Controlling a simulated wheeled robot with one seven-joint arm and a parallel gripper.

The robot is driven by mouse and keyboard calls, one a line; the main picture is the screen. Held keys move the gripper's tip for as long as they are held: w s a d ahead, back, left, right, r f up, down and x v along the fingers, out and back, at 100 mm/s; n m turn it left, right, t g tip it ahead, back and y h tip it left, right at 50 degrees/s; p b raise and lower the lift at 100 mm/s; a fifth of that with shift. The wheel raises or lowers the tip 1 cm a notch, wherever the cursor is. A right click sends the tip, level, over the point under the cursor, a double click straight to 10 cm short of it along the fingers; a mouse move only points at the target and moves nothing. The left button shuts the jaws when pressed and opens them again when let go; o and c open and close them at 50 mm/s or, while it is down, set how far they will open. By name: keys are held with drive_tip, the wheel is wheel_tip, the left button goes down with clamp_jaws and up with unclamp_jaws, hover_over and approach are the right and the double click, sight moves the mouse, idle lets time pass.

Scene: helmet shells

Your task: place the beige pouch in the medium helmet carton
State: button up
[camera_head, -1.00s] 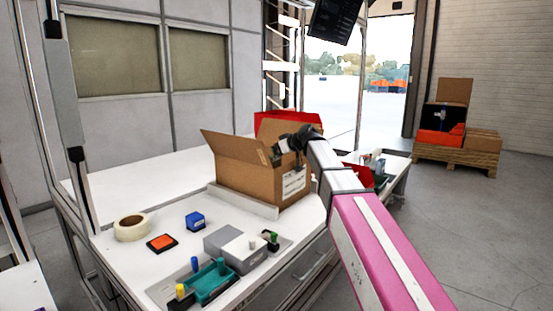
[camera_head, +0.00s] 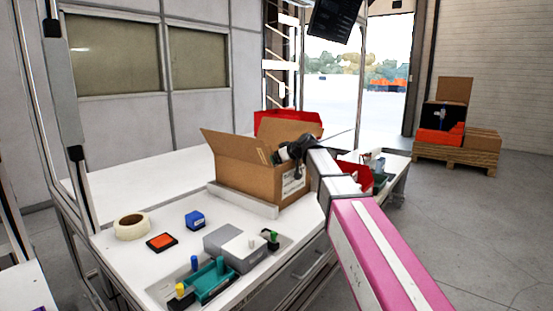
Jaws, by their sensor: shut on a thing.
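The open brown carton (camera_head: 245,183) stands on the workbench with its flaps spread and a white label on its right side. My gripper (camera_head: 284,154) reaches in from the right and is at the carton's opening, over its right part. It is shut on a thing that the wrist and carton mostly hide. I take this for the beige pouch, but its shape and colour cannot be made out. Most of the carton's inside is hidden.
A red bin (camera_head: 287,123) stands behind the carton, and another red bin (camera_head: 356,174) is to the right of my arm. Tape (camera_head: 131,227), a blue block (camera_head: 195,220), an orange pad (camera_head: 162,242) and a teal tray (camera_head: 209,284) lie in front. The bench's back left is clear.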

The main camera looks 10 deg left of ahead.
drive_tip(key=o, duration=1.1)
drive_tip(key=shift+r, duration=0.25)
drive_tip(key=v, duration=1.2)
drive_tip(key=shift+r, duration=0.4)
